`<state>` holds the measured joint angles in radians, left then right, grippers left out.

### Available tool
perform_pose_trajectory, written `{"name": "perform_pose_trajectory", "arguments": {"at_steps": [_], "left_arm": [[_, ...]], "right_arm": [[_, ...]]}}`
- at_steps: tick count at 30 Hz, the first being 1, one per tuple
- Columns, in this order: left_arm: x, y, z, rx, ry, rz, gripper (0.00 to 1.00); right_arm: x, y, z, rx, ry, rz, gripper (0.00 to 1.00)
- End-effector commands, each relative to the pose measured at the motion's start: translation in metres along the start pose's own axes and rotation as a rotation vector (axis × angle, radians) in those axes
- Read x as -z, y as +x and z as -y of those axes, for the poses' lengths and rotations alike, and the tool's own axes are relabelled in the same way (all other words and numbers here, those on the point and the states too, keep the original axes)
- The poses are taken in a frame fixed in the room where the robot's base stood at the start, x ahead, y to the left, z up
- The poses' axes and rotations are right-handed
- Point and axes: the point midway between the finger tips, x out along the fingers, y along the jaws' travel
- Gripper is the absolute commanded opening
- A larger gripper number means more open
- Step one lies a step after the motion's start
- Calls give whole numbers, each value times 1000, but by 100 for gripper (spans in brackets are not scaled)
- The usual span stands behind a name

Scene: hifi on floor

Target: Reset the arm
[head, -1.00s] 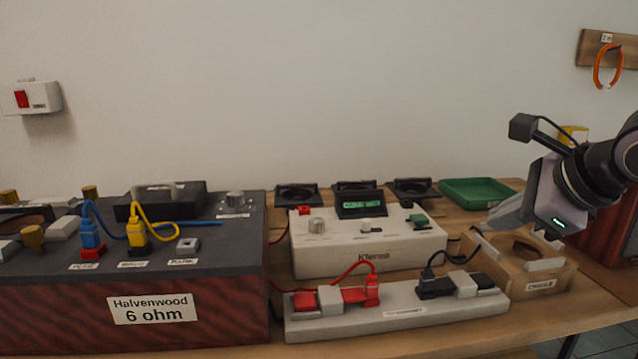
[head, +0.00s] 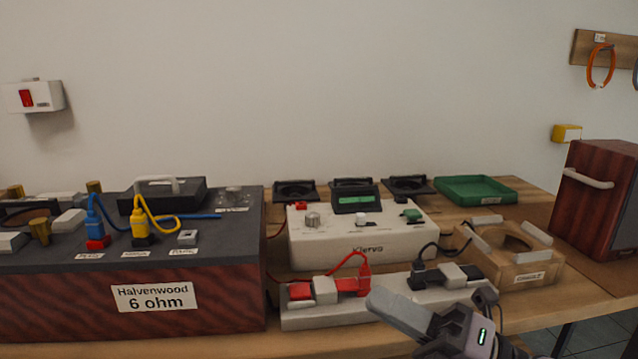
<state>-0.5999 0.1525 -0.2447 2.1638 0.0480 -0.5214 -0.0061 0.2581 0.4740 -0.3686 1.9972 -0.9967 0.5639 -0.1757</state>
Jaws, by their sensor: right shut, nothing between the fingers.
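My right gripper (head: 385,303) is low in the head view, in front of the white terminal strip (head: 303,320). It is shut with nothing in it, its fingers pointing up and left, and it hides part of the strip's front. Red (head: 350,285) and black (head: 424,276) plugs sit on the strip. Behind it stands the white Klervo box (head: 330,246) with a small display. My left gripper is not in view.
The dark Halvenwood 6 ohm box (head: 60,305) stands at left with blue and yellow plugs. A wooden holder (head: 492,276), a green tray (head: 475,189) and a dark red cabinet (head: 600,205) are at right. The table's front edge runs below the gripper.

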Motion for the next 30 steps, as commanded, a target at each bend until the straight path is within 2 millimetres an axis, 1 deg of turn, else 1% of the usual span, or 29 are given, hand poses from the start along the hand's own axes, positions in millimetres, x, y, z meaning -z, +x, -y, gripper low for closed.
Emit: {"name": "perform_pose_trajectory", "arguments": {"at_steps": [1, 2, 5, 6, 8, 10, 11, 12, 14, 15, 17, 18, 20, 21, 23, 24, 25, 30], "left_arm": [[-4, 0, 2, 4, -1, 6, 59], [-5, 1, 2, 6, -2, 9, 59], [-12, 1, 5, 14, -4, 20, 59], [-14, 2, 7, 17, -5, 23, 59], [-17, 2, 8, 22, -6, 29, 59], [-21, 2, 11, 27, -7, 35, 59], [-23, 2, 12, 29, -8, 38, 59], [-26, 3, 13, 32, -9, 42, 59], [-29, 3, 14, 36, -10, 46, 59], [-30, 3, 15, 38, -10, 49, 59], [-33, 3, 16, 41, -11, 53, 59], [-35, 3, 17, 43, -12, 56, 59], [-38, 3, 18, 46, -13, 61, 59], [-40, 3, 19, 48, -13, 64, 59], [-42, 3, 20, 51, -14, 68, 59], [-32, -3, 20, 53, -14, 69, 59], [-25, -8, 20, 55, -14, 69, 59], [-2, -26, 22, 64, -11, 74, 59]], "right_arm": [[-1, -9, 10, -14, 140, 105, 0], [-4, -16, 16, -20, 219, 169, 0], [-8, -42, 44, -23, 485, 383, 0], [-8, -54, 57, -19, 591, 471, 0], [-3, -76, 80, -4, 750, 603, 0], [9, -104, 108, 22, 934, 759, 0], [16, -116, 120, 37, 1012, 826, 0], [28, -133, 136, 58, 1113, 912, 0], [49, -157, 157, 91, 1256, 1036, 0], [65, -172, 169, 115, 1343, 1112, 0], [90, -192, 184, 151, 1469, 1220, 0], [108, -205, 192, 177, 1546, 1288, 0], [136, -223, 202, 216, 1655, 1383, 0], [154, -233, 207, 240, 1726, 1443, 0], [183, -248, 211, 280, 1826, 1530, 0], [181, -246, 202, 283, 1844, 1546, 0], [175, -243, 194, 280, 1834, 1539, 0], [162, -236, 168, 282, 1819, 1546, 0]]}}
